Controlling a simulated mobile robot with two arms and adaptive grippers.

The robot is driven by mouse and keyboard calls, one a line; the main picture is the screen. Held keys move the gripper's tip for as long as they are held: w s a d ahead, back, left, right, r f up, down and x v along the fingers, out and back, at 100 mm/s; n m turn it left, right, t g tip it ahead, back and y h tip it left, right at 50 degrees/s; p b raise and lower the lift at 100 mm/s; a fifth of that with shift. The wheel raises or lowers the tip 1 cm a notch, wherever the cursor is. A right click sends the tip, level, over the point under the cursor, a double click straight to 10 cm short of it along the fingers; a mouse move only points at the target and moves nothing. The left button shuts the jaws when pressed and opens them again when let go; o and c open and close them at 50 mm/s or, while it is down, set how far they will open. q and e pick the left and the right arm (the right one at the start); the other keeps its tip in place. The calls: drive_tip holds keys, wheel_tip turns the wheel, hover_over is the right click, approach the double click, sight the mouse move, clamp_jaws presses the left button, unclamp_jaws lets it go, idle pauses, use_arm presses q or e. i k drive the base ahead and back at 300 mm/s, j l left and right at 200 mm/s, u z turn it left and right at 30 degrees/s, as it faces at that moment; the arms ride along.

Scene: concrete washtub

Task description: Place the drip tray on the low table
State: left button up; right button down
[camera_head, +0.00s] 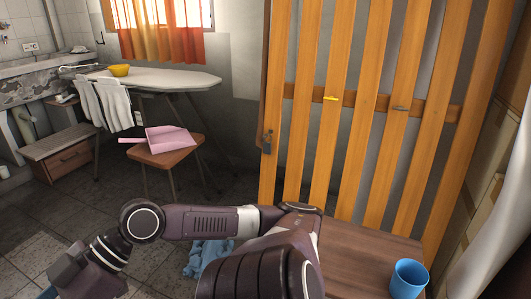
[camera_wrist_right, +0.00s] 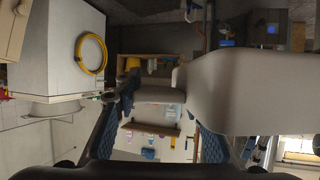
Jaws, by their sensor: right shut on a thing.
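The low table (camera_head: 365,262) is brown wood at the lower right of the head view. A blue cup (camera_head: 408,279) stands on it. One of my arms crosses the bottom of the head view. Its hand end is cut off at the lower left. In the right wrist view the blue-padded fingers of my right gripper (camera_wrist_right: 158,138) flank a pale grey thing (camera_wrist_right: 250,95), which fills the right side. I cannot make out its full shape or whether it is the drip tray. I see no other drip tray for certain. My left gripper is not visible for certain.
A slatted wooden screen (camera_head: 345,110) stands behind the low table. A pink dustpan (camera_head: 170,140) lies on a wooden stool (camera_head: 165,155). An ironing board (camera_head: 160,78) holds a yellow bowl (camera_head: 119,70). A blue cloth (camera_head: 205,260) is on the floor. The table's middle looks bare.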

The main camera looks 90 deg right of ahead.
sight(356, 251)
drive_tip(key=k+z, duration=0.25)
drive_tip(key=z, duration=0.15)
drive_tip(key=k+z, duration=0.25)
drive_tip(key=z, duration=0.15)
drive_tip(key=k+l+z, duration=0.1)
drive_tip(key=z, duration=0.3)
drive_tip(key=k+l+z, duration=0.25)
drive_tip(key=z, duration=0.15)
drive_tip(key=k+l, duration=0.15)
drive_tip(key=l, duration=0.15)
drive_tip(key=k+l+z, duration=0.1)
drive_tip(key=l, duration=0.15)
drive_tip(key=k+l, duration=0.1)
drive_tip(key=l, duration=0.2)
drive_tip(key=i, duration=0.6)
drive_tip(key=l+z, duration=0.05)
